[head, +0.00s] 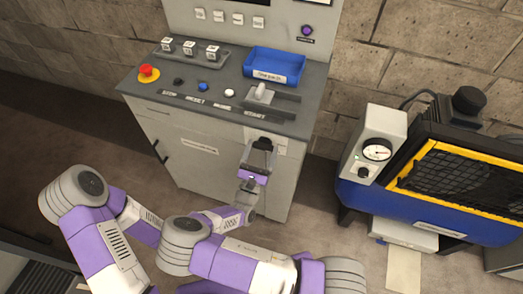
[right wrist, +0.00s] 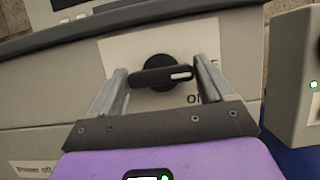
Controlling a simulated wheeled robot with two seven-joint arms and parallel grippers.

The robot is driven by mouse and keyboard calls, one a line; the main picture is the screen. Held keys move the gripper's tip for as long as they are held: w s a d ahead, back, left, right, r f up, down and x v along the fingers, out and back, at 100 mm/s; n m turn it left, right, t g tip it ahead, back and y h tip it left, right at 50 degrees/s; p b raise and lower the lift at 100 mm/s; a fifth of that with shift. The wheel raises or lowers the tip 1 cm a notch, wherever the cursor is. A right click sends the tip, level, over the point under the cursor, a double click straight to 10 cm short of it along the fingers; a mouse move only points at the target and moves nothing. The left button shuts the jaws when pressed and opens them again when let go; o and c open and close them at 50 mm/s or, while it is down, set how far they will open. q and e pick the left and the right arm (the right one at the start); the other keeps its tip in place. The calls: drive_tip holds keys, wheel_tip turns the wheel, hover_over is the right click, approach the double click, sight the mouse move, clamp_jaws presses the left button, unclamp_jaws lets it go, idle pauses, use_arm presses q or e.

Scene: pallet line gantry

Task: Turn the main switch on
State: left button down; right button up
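The main switch is a black rotary knob (right wrist: 163,73) on a pale plate (right wrist: 192,38) on the cabinet front. Its bar lies nearly level, with a white mark at the right end. Lettering to its lower right is partly hidden by a finger. My right gripper (head: 261,143) is at the cabinet front below the console's top edge and hides the knob in the head view. In the right wrist view its two fingers are apart, one on each side of the bar. I cannot tell whether they touch it. My left gripper is not in view.
The console top above holds a red emergency button (head: 147,72), a blue tray (head: 274,66) and a grey lever (head: 260,93). A blue machine with a gauge (head: 376,150) and yellow-edged grille stands at right. A black handle (head: 160,151) is on the cabinet's left.

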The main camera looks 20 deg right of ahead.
drive_tip(key=c, duration=0.6)
drive_tip(key=shift+m+g+h, duration=0.3)
drive_tip(key=shift+m, duration=0.3)
drive_tip(key=m+g, duration=0.1)
drive_tip(key=m, duration=0.1)
drive_tip(key=m+h+p, duration=0.1)
drive_tip(key=m, duration=0.1)
drive_tip(key=shift+g+h, duration=0.3)
drive_tip(key=shift+g, duration=0.1)
drive_tip(key=m+g, duration=0.1)
drive_tip(key=m, duration=0.1)
drive_tip(key=m+g+h+p, duration=0.1)
drive_tip(key=m, duration=0.2)
drive_tip(key=shift+a, duration=0.1)
drive_tip(key=m+g, duration=0.1)
drive_tip(key=m, duration=0.3)
drive_tip(key=m+g, duration=0.2)
drive_tip(key=m, duration=0.2)
drive_tip(key=m+g, duration=0.1)
drive_tip(key=m, duration=0.3)
drive_tip(key=shift+w+a+r+y, duration=0.1)
drive_tip(key=shift+r+y, duration=0.05)
drive_tip(key=shift+y, duration=0.25)
drive_tip(key=o, duration=1)
